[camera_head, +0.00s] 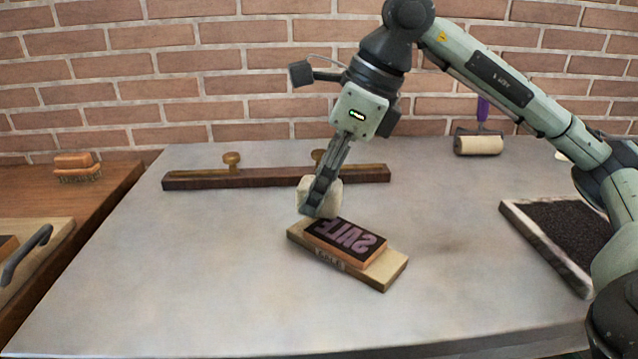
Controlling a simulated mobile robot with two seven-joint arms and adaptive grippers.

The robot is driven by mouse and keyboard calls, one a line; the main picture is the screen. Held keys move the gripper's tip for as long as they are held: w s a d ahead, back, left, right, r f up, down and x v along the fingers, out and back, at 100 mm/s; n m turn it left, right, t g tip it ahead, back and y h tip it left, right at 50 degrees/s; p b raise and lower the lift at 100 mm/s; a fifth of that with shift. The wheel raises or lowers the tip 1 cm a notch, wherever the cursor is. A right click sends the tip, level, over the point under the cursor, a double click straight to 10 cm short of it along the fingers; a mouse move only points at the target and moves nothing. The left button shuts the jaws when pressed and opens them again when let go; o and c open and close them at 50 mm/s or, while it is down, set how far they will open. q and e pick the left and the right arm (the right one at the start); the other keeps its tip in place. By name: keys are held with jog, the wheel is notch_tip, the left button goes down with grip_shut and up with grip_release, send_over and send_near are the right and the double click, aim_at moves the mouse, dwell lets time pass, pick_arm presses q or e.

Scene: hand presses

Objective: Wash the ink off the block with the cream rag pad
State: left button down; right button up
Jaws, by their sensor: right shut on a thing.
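The printing block (345,241) is a wooden block with a dark face and raised purple-pink mirrored letters. It lies on a pale wooden board (384,276) in the middle of the grey table. My right gripper (318,203) points down at the block's far left corner. It is shut on the cream rag pad (306,187), a small pale cushion partly hidden by the fingers. The pad is at or just above the far left end of the board; I cannot tell whether it touches the block. My left gripper is not in view.
A dark wooden bar (215,181) with brass knobs lies behind the pad. A roller with a purple handle (478,145) stands at the back right. A framed black slab (548,243) is at the right. The table's front left is clear.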

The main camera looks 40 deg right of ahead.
jog(key=shift+f+b, duration=0.95)
jog(key=shift+f, duration=0.15)
dwell(0.6)
